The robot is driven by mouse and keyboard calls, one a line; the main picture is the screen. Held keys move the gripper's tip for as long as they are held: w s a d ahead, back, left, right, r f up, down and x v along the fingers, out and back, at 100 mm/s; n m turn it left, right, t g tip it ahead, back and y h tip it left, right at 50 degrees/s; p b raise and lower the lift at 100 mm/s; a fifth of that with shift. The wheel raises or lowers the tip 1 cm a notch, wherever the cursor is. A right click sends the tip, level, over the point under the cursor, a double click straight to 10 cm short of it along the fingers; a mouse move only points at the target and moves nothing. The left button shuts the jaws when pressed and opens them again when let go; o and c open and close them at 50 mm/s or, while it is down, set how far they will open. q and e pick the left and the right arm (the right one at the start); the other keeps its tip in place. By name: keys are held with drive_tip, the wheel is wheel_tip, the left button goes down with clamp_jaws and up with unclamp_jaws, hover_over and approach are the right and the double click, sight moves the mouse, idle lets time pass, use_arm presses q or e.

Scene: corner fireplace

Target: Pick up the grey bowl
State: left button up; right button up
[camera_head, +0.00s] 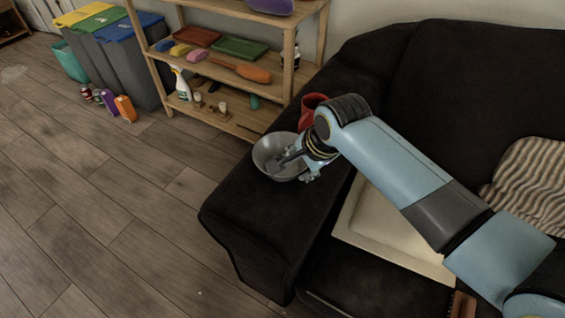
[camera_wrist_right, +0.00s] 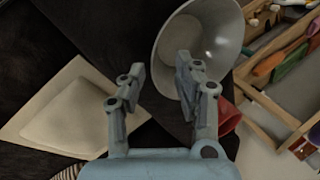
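The grey bowl (camera_head: 264,153) sits upright on the black sofa's armrest in the head view. In the wrist view the bowl (camera_wrist_right: 222,28) is at the top, its open side facing the camera. My right gripper (camera_head: 298,167) is at the bowl's near right rim. In the wrist view its two fingers (camera_wrist_right: 160,80) are apart, with the bowl's rim edge showing between them. One finger overlaps the inside of the bowl, and the other is outside. I cannot tell whether either touches the bowl. My left gripper is not in view.
A red container (camera_head: 309,107) stands just behind the bowl on the armrest (camera_head: 245,205). A cream cushion-like item (camera_head: 385,222) lies on the seat. A wooden shelf (camera_head: 290,70) with several items stands behind. Bins (camera_head: 125,65) are at back left. The floor at left is mostly clear.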

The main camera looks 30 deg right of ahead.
sight(299, 171)
drive_tip(key=b+x, duration=0.1)
drive_tip(key=x, duration=0.3)
drive_tip(key=shift+s+d+f, duration=0.1)
drive_tip(key=shift+d+f, duration=0.05)
drive_tip(key=shift+f, duration=0.15)
clamp_jaws()
drive_tip(key=shift+r, duration=0.1)
